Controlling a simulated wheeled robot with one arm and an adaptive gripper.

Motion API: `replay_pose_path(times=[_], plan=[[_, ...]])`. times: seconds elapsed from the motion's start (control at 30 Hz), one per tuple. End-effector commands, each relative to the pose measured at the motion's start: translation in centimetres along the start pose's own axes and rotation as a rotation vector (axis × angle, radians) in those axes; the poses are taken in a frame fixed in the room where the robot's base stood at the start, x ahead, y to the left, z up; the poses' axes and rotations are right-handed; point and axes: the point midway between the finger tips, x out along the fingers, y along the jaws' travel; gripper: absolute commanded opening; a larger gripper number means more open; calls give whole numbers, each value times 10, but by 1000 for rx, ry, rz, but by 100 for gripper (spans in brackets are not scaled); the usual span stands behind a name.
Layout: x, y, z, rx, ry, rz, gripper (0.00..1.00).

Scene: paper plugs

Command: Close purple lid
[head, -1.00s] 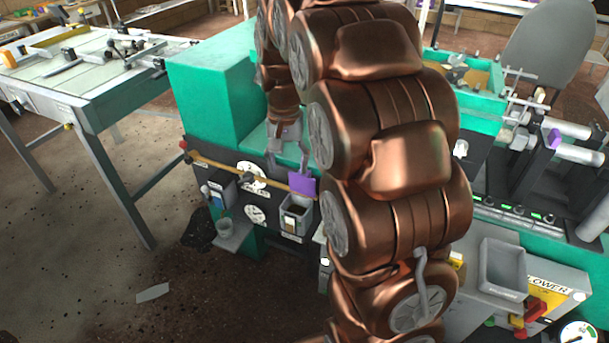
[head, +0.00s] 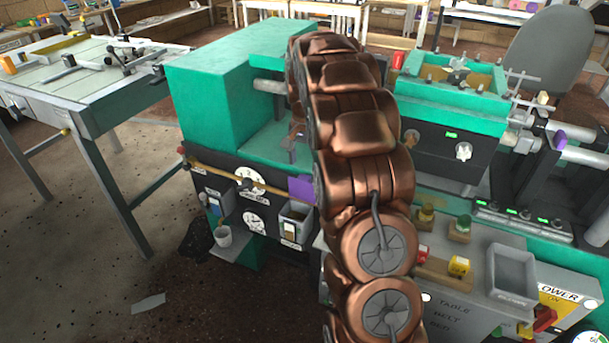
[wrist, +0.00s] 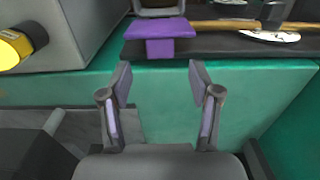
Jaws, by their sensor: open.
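The purple lid (head: 301,188) stands at the back edge of a small grey bin (head: 294,222) on the front of the green machine. In the wrist view the purple lid (wrist: 162,29) is a flat panel with a tab on its near side, at the top middle. The bin shows only partly beyond it. My gripper (wrist: 160,82) is open and empty, its two fingers apart and pointing toward the lid, with a visible gap to it. In the head view my copper arm hides most of the gripper.
A wooden rod (head: 235,172) runs along the dark panel left of the lid. A green block (head: 240,75) stands behind at left. A control box (head: 455,300) with coloured knobs sits at right; a yellow knob (wrist: 14,48) shows in the wrist view.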

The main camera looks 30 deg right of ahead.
Motion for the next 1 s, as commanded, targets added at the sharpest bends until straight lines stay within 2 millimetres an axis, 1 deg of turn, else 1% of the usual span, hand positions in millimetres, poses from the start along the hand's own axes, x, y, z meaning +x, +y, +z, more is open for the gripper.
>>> replay_pose_path(times=[0.2, 0.33, 0.47, 0.67, 0.77, 1.0], plan=[[33, 1, 2, -1, -5, 4, 62], [48, 0, 0, -1, -1, 1, 62], [55, 0, 1, -1, -1, 1, 62], [56, 0, 0, -1, 0, 0, 62], [56, 0, 0, -1, 0, 0, 54], [56, 0, 0, -1, 0, 0, 29]])
